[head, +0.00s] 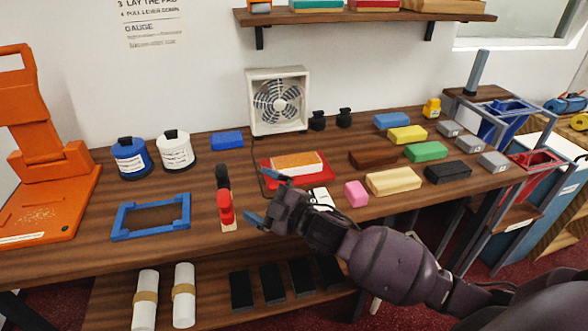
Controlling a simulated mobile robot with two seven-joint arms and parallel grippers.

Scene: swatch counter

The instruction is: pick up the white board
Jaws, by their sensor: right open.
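A small white piece (322,196), which looks like the white board, lies on the wooden counter left of the pink block. My right gripper and wrist hide part of it. My right gripper (266,198) reaches in from the lower right, with its blue-tipped fingers spread apart and nothing between them. I cannot tell the gripper's height above the counter. My left gripper is out of view.
A red tray (268,181) with an orange-and-white block lies just behind the gripper. A pink block (356,194) and a cream block (393,181) lie to the right. A blue frame (151,235) lies left. A white fan (279,73) stands at the back.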

